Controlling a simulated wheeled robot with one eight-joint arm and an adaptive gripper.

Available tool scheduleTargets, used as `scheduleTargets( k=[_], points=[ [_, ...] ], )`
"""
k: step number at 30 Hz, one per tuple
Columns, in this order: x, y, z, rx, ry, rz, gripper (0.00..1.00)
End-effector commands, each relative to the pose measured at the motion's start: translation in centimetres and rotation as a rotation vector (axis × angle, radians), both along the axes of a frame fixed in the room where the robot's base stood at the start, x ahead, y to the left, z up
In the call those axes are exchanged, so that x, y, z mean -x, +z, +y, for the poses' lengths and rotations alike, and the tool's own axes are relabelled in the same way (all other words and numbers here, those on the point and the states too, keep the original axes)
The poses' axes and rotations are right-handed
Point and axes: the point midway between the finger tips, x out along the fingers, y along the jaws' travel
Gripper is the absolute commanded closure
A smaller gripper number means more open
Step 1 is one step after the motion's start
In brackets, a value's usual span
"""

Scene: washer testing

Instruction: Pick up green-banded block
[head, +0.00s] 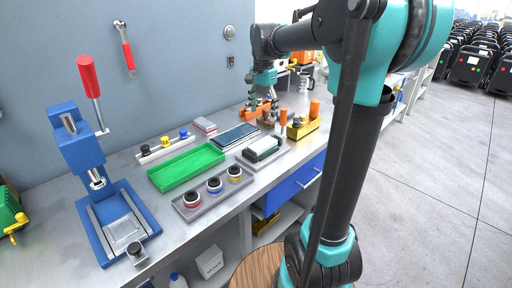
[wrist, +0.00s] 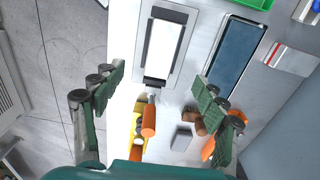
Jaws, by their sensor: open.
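My gripper (head: 262,100) hangs over the far part of the bench in the head view. In the wrist view its two green fingers (wrist: 158,98) are wide apart, with nothing held between them. A pale-topped block with dark ends (head: 263,147) lies in a grey tray; it also shows in the wrist view (wrist: 164,48), ahead of the fingers. It looks dark greenish along its side in the head view, but I cannot tell for sure that this is the green band. A small grey block (wrist: 181,138) sits between the fingers, lower in the wrist view.
An orange-handled tool (wrist: 149,120), a yellow holder (head: 303,128) and brown pieces (wrist: 201,126) crowd the area under my gripper. A dark flat panel (head: 235,136), a green tray (head: 186,168), a red-striped grey stack (head: 204,126) and a blue press (head: 80,150) stand nearby.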

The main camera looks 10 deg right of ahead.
Motion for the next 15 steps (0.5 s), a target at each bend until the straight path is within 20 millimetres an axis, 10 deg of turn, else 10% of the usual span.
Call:
scheduleTargets(
  k=[15],
  points=[
    [-0.1, -9.0, 0.0, 0.000, 0.002, -0.001, 0.28]
  ],
)
